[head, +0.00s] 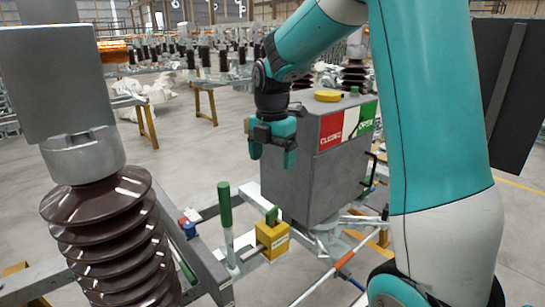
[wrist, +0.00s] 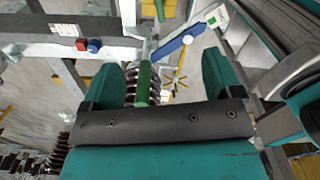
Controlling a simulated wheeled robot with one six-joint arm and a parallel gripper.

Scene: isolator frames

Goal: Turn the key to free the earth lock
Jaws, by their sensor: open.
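A yellow lock block (head: 272,240) sits on the grey frame below my gripper. Yellow and green parts show at that view's top edge, cut off.
The grey cabinet (head: 305,165) with a red, white and green label is close behind my gripper. A brown ribbed insulator (head: 105,235) stands at the left. Red and blue knobs (wrist: 88,45) and a blue lever (wrist: 179,39) show in the wrist view.

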